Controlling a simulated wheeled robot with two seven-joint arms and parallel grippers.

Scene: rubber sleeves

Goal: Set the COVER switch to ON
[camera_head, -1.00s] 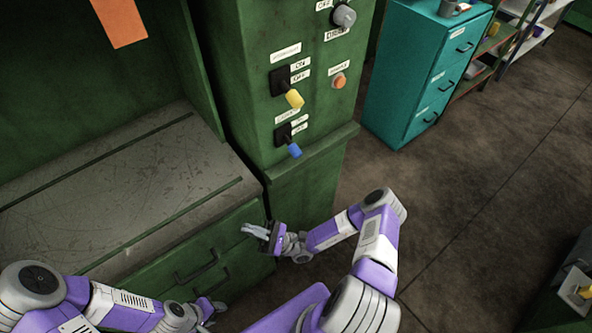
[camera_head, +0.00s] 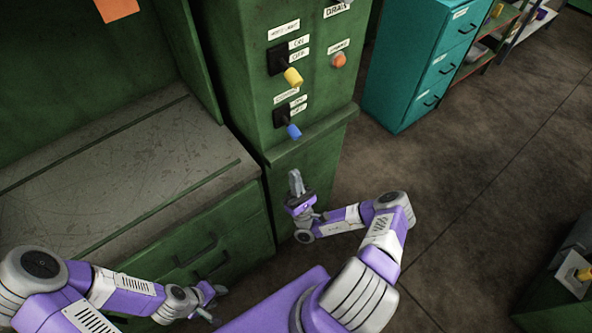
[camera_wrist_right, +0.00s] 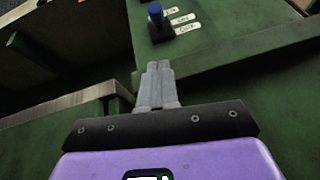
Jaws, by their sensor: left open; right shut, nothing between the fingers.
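The lower switch, with a blue-tipped lever (camera_head: 294,131), is on the front of the green cabinet. The small label above it looks like COVER but is blurred. Its ON and OFF tags are on its right, and the lever slants down and outward, toward the OFF side. It also shows at the top of the right wrist view (camera_wrist_right: 155,14). My right gripper (camera_head: 295,177) is shut and empty, below the switch and apart from it, fingers pointing up. Its fingers also show in the right wrist view (camera_wrist_right: 158,72). My left gripper (camera_head: 217,306) is open and empty, low by the drawers.
A similar switch with a yellow-tipped lever (camera_head: 293,77) sits just above. A ledge (camera_head: 310,135) juts out below the switches. A grey worktop (camera_head: 110,170) lies to the left. A teal drawer cabinet (camera_head: 420,65) stands right; the floor between is clear.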

